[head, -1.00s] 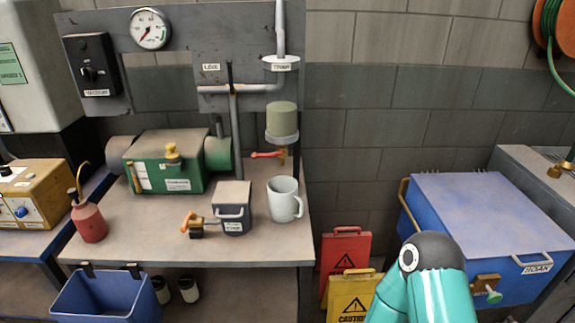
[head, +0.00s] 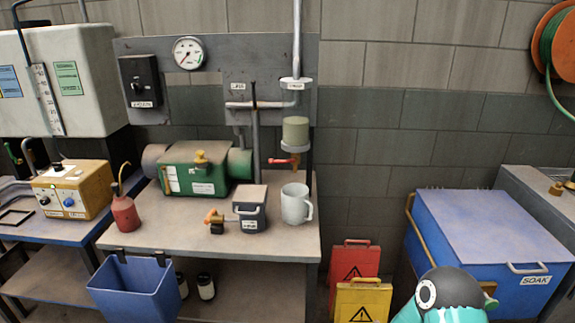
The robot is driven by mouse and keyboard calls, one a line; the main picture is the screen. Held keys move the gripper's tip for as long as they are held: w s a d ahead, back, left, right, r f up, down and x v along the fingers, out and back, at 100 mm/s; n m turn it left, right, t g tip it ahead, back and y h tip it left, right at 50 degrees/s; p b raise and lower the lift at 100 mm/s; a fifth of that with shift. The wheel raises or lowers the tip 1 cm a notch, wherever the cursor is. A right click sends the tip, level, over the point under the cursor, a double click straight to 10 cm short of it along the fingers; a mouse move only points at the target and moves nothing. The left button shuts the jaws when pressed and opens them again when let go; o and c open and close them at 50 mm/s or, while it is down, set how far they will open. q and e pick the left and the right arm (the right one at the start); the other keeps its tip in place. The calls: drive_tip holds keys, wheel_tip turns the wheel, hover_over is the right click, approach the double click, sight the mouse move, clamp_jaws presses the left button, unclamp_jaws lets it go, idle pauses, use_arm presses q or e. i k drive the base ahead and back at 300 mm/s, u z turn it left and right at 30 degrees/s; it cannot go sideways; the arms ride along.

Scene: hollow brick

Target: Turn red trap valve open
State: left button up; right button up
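The red trap valve handle (head: 283,161) sits on the brass fitting under the trap, a pale green cylinder (head: 296,131) on the pipe at the right of the grey panel. The handle points left, roughly level. A white mug (head: 296,204) stands on the bench below and slightly right of it. A teal arm part of mine shows at the bottom right, well away from the valve. Neither gripper is in view.
The bench (head: 150,236) also holds a green pump (head: 195,172), a small dark box (head: 250,208) and a red oil can (head: 124,213). A blue bin (head: 135,290) hangs at its front. Caution signs (head: 361,302) and a blue soak tank (head: 480,235) stand to the right.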

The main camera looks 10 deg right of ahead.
sight(283, 161)
drive_tip(key=u, duration=0.1)
drive_tip(key=i, duration=0.95)
drive_tip(key=z, duration=0.05)
